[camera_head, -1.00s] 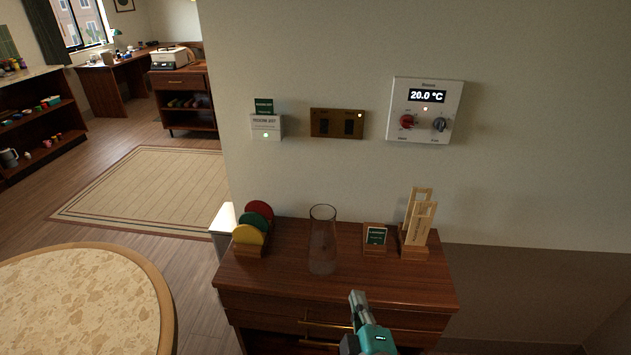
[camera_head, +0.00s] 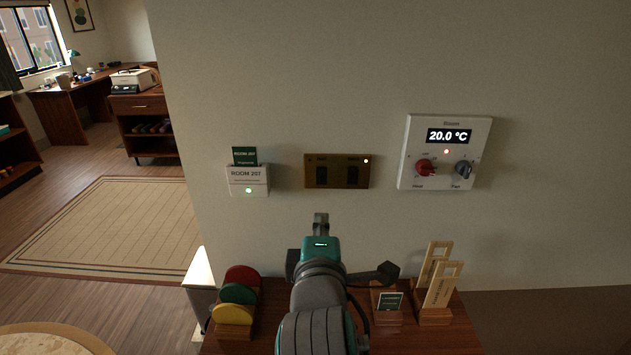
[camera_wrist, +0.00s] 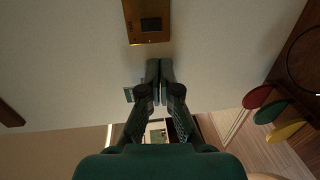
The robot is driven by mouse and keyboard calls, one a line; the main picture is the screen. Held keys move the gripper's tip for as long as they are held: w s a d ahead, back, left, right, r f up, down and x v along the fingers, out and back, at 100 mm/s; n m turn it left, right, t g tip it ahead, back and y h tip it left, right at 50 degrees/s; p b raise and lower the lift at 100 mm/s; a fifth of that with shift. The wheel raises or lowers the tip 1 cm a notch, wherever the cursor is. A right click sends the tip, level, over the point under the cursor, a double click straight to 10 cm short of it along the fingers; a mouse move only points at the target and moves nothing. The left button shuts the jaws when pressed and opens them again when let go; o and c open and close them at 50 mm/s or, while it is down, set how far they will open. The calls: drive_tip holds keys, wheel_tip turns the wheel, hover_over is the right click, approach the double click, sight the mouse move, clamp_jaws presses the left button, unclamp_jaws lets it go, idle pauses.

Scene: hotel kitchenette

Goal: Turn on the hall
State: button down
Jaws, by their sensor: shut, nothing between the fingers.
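A brass switch plate (camera_head: 337,171) with two dark rocker switches is on the wall, between the key-card holder and the thermostat. A small light glows at its upper right corner, above the right rocker (camera_head: 353,177); no lit light shows above the left rocker (camera_head: 321,176). The labels are too small to read. My gripper (camera_head: 321,218) is shut and empty, just below the plate and apart from it in the picture. In the wrist view the closed fingertips (camera_wrist: 159,64) point toward the wall near the plate (camera_wrist: 148,24).
A card holder (camera_head: 248,188) with a green light is left of the plate. A thermostat (camera_head: 445,152) reading 20.0 °C is to the right. Coloured discs (camera_head: 240,293), a small sign (camera_head: 389,302) and wooden tags (camera_head: 440,287) stand on the cabinet below. My arm covers the cabinet's middle.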

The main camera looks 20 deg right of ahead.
sight(321, 184)
drive_tip(key=shift+w, duration=0.15)
drive_tip(key=x, duration=1.3)
drive_tip(key=shift+w+d, duration=0.1)
drive_tip(key=shift+w, duration=0.25)
drive_tip(key=shift+w+d+f, duration=0.1)
drive_tip(key=shift+w+f, duration=0.05)
drive_tip(key=shift+w, duration=0.1)
